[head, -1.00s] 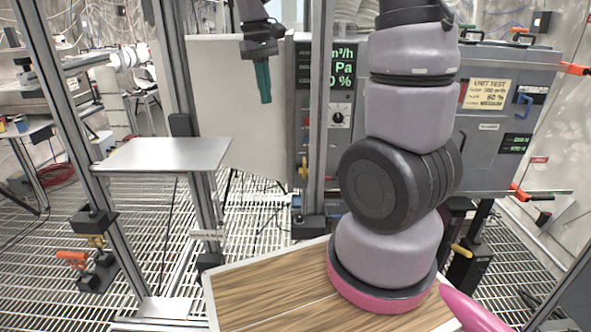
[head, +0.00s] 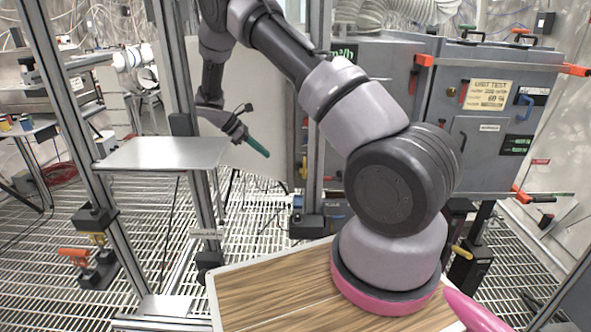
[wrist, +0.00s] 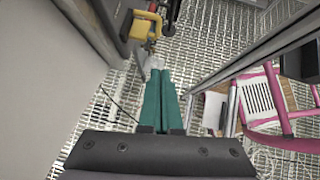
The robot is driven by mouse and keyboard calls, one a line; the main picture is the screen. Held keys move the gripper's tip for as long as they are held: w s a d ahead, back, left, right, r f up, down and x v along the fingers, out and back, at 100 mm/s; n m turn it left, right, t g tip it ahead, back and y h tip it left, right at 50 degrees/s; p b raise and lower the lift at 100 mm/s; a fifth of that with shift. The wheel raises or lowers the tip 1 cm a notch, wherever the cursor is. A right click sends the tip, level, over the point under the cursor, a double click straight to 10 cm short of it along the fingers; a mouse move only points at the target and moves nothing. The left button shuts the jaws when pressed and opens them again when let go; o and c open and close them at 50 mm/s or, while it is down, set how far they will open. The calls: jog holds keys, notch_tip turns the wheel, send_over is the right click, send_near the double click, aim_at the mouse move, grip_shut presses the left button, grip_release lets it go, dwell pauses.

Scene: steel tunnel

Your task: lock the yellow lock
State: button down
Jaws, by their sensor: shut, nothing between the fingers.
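A yellow lock-like part (wrist: 143,24) shows at the top of the wrist view, on the edge of a dark panel and just beyond my fingertips. In the head view a small yellow part (head: 304,168) sits low on the grey cabinet behind the post; it may be the same one. My gripper (head: 265,153) has green fingers pointing down and right, left of that part and apart from it. In the wrist view my gripper (wrist: 160,72) has both fingers together with nothing between them. How the yellow part is set, locked or unlocked, cannot be told.
A metal post (head: 318,120) stands between my gripper and the cabinet (head: 480,110). A bare steel shelf (head: 160,153) is at left. A white panel (head: 255,100) is behind my gripper. A wooden top (head: 275,295) lies in front. The floor is open grating.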

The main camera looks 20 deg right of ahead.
aim_at(305, 168)
jog(key=shift+w+f+n, duration=0.15)
jog(key=shift+f+n, duration=0.15)
jog(key=shift+f, duration=0.15)
jog(key=shift+d, duration=0.1)
jog(key=d+r+x, duration=0.2)
jog(key=x, duration=1)
jog(key=shift+s+d+f, duration=0.25)
jog(key=shift+d, duration=0.1)
jog(key=shift+s+d, duration=0.35)
jog(key=shift+d, duration=0.45)
jog(key=shift+s+d, duration=0.35)
jog(key=shift+d, duration=0.5)
